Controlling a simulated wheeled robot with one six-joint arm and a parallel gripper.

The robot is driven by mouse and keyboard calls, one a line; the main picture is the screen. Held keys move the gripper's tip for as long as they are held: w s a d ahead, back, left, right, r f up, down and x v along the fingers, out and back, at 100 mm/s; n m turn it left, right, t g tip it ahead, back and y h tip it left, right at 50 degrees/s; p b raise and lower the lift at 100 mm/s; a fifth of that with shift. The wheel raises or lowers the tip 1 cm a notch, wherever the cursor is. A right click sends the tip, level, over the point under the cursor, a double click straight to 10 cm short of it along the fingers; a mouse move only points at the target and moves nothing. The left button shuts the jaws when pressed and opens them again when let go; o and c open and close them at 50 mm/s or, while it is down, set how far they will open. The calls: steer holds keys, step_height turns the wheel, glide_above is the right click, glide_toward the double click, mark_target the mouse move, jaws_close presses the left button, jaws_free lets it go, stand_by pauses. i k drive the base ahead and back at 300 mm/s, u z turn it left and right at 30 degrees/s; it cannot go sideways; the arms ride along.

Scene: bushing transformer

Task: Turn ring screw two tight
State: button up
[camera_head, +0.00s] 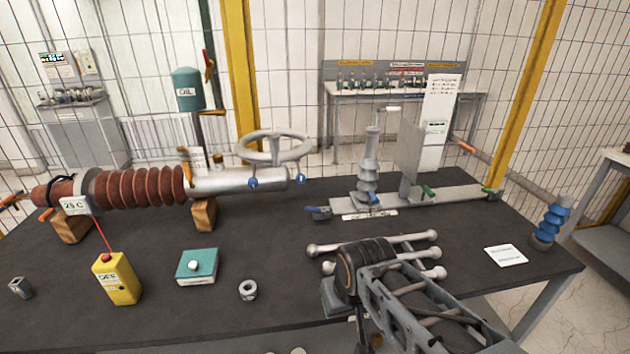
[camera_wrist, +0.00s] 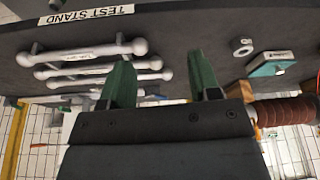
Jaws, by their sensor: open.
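My gripper (camera_wrist: 160,62) is open and empty in the wrist view, its two green fingers spread over the dark table. In the head view my arm covers much of it at the lower middle. Two small blue parts sit near the right end of the silver tube (camera_head: 225,182), one on its side (camera_head: 253,183) and one at its end (camera_head: 301,180). They may be ring screws, but they are too small to tell, and no number shows. My gripper is well apart from both, nearer the front and right of them. A grey handwheel (camera_head: 274,148) stands above the tube.
Several silver ball-ended bars (camera_wrist: 85,53) lie beside my gripper.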

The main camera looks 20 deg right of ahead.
mark_target(301, 178)
steer(key=u, duration=1.95)
steer(key=k, duration=0.8)
steer(key=z, duration=0.9)
steer(key=i, duration=0.4)
steer(key=u, duration=0.15)
